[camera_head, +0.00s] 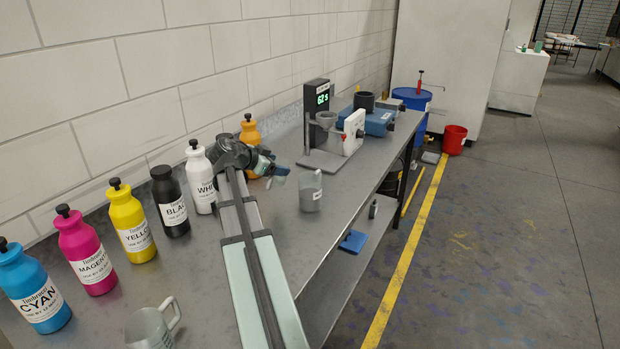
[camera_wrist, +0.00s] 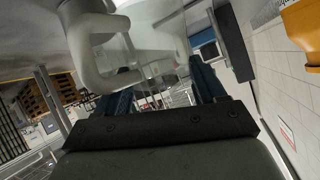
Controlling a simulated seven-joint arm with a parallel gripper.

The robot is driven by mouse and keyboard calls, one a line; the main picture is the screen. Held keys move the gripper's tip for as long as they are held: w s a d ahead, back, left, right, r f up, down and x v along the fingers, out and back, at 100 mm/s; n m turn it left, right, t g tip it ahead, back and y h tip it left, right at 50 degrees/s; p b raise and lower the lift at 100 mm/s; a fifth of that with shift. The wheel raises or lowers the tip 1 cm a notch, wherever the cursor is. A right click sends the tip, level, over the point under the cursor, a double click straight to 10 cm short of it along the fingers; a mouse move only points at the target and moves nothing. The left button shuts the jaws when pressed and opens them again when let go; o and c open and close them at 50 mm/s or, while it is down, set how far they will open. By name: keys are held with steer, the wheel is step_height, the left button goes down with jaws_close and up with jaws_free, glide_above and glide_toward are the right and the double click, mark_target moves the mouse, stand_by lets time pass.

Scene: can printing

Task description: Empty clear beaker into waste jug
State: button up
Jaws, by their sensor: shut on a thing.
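My gripper (camera_head: 276,168) is over the bench in the head view, shut on the clear beaker. The beaker (camera_wrist: 155,42) shows in the wrist view as see-through walls between the two dark blue fingers. Its contents cannot be made out. In the head view it is small and mostly hidden by my gripper. A grey translucent jug (camera_head: 309,197) with a small label, likely the waste jug, stands upright on the bench just right of my gripper. In the wrist view a pale jug with a thick handle (camera_wrist: 90,62) is close to the beaker; contact cannot be told.
Cyan (camera_head: 35,290), magenta (camera_head: 88,252), yellow (camera_head: 131,222), black (camera_head: 170,203) and white (camera_head: 201,180) bottles line the wall side. An orange bottle (camera_head: 250,131) is behind my gripper. A grey handled jug (camera_head: 149,329) stands at the near edge. A scale-like device (camera_head: 322,150) is farther back.

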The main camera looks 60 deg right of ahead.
steer(key=shift+w+a+f+n+g+h, duration=0.15)
steer(key=shift+w+f+n+g+h, duration=0.1)
steer(key=shift+w+n+g, duration=0.35)
steer(key=shift+w+a+f+n+g+h, duration=0.15)
steer(key=shift+w+f+n+g, duration=0.2)
steer(key=shift+w, duration=0.4)
steer(key=shift+r, duration=2.55)
steer(key=shift+s+a+r, duration=0.1)
steer(key=shift+s+a, duration=0.1)
steer(key=s+a+r+n+t+y, duration=0.3)
steer(key=a+r+n+t, duration=1)
steer(key=a+r+t, duration=0.1)
steer(key=shift+a+r+t+y, duration=0.4)
steer(key=shift+a+r, duration=0.2)
steer(key=shift+r, duration=0.15)
steer(key=shift+n, duration=0.25)
